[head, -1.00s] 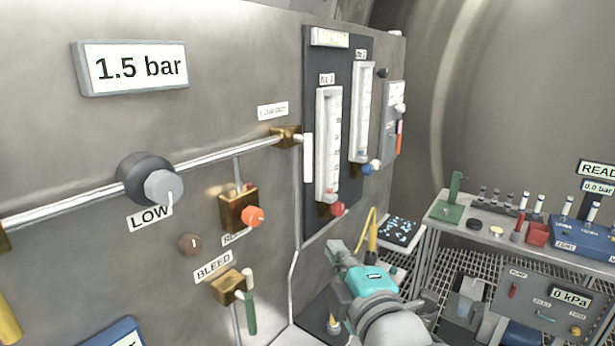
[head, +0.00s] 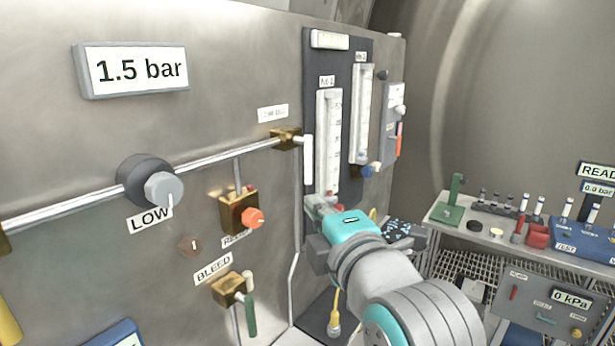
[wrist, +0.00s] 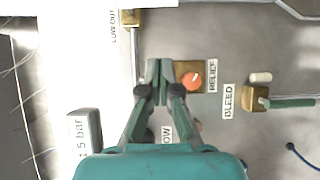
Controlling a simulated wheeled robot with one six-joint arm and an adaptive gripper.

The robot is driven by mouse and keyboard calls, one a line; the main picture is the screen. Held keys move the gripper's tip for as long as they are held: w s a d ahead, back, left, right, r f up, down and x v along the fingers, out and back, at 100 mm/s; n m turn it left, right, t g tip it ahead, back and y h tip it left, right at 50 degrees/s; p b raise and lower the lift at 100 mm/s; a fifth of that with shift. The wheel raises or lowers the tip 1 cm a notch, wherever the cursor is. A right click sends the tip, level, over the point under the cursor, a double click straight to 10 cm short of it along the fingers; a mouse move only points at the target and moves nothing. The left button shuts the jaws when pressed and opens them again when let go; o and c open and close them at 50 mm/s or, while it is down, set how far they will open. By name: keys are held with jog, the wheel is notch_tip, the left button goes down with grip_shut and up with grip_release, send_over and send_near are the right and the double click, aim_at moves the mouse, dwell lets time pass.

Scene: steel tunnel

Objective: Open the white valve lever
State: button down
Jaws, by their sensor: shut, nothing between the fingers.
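The white valve lever (head: 308,159) hangs straight down beside a brass valve block (head: 286,138) at the right end of the steel pipe, crosswise to the pipe. In the wrist view, the brass block (wrist: 131,17) is at the top edge, and a white strip that may be the lever (wrist: 160,3) is cut off there. My gripper (head: 318,207) is below the lever, apart from it in the picture. In the wrist view, my gripper's fingertips (wrist: 160,68) are together and empty, in front of the panel beside the relief valve's brass body (wrist: 184,70). Its distance from the panel is unclear.
Near my gripper are the orange relief knob (head: 254,217) and the green bleed lever (head: 250,314). The flowmeter tubes (head: 328,140) stand just right of the white lever. The grey LOW knob (head: 164,188) is further left. An equipment bench (head: 480,235) stands at right.

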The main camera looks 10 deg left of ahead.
aim_at(306, 172)
jog(key=x, duration=0.3)
jog(key=d+x, duration=0.1)
jog(key=x, duration=0.3)
jog(key=w+x, duration=0.1)
jog(key=x, duration=0.3)
jog(key=shift+w+d, duration=0.35)
jog(key=shift+w, duration=0.4)
jog(key=shift+w+d+f+n+t+y, duration=0.15)
jog(key=shift+w+f+n+t+y, duration=0.2)
jog(key=shift+n, duration=0.35)
jog(key=shift+w+d+r+n+t+y, duration=0.2)
jog(key=shift+w+d+r+n+y, duration=0.25)
jog(key=shift+w+n, duration=0.55)
jog(key=shift+w+d+r+n+t+y, duration=0.15)
jog(key=shift+w+d+r+n+y, duration=0.35)
jog(key=shift+w, duration=0.95)
jog(key=shift+w+d+r+n+t+y, duration=0.25)
jog(key=shift+w+d+r+n, duration=0.45)
jog(key=shift+w, duration=0.5)
jog(key=shift+a, duration=0.1)
